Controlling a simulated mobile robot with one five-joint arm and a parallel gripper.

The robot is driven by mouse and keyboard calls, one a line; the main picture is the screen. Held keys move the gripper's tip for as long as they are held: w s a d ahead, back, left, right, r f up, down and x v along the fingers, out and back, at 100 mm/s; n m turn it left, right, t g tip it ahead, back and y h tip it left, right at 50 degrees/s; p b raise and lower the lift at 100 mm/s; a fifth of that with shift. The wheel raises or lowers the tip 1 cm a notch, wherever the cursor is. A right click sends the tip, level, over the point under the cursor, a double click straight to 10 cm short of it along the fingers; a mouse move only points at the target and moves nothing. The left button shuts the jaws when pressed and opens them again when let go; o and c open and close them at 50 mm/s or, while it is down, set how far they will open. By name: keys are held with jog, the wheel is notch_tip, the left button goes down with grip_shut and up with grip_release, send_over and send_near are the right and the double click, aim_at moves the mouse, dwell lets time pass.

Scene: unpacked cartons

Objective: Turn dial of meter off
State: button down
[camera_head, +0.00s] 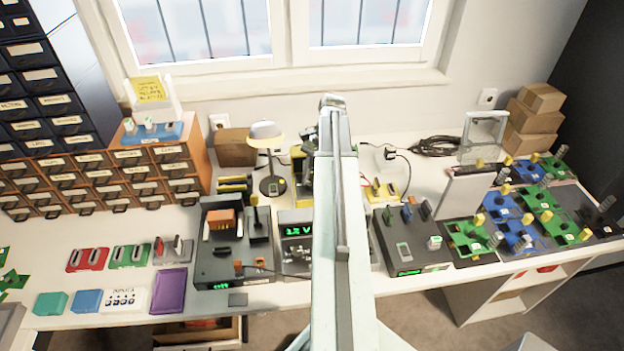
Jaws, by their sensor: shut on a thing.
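A grey meter (296,258) with a lit green display stands on the white bench, just left of my arm. The digits are too small to read surely. My arm crosses in front of its right side, and I cannot make out its dial. My arm rises from the bottom centre and reaches over the bench toward the window. My gripper cannot be made out; the arm hides the area behind it.
A dark station (233,262) stands left of the meter and another dark device (408,256) right of my arm. A desk lamp (266,134) stands behind. Circuit boards crowd the right; orange drawers (120,178) stand left. A purple tray (169,290) lies near the front edge.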

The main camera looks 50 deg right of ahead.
jog(key=shift+n, duration=0.3)
dwell(0.4)
jog(key=c, duration=1.1)
grip_release()
jog(key=shift+r, duration=0.1)
jog(key=p+v, duration=0.7)
jog(key=shift+d+r, duration=0.15)
jog(key=shift+r, duration=0.15)
